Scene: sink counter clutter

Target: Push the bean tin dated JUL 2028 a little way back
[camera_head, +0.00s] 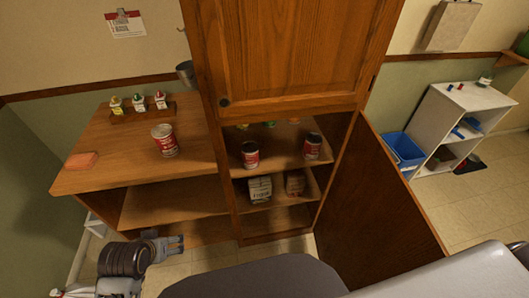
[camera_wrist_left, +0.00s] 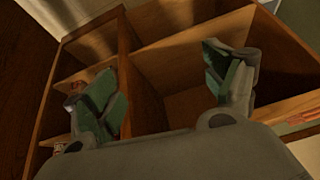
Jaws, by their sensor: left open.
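A red and white tin (camera_head: 165,140) stands upright on the wooden counter (camera_head: 100,160) at the left. Two dark-topped containers with red labels, one on the left (camera_head: 250,156) and one on the right (camera_head: 312,147), stand on the upper shelf inside the open cabinet. Any date on these is too small to read, so I cannot tell which is the JUL 2028 tin. My left gripper (camera_head: 180,244) is low in front of the counter, apart from all of them. In the left wrist view the gripper (camera_wrist_left: 168,90) is open and empty, facing wooden shelving. My right gripper is not in view.
Three small bottles stand in a rack (camera_head: 140,108) at the counter's back. Boxes (camera_head: 260,189) sit on the lower cabinet shelf. The open cabinet door (camera_head: 380,200) stands to the right, beside a blue bin (camera_head: 403,150).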

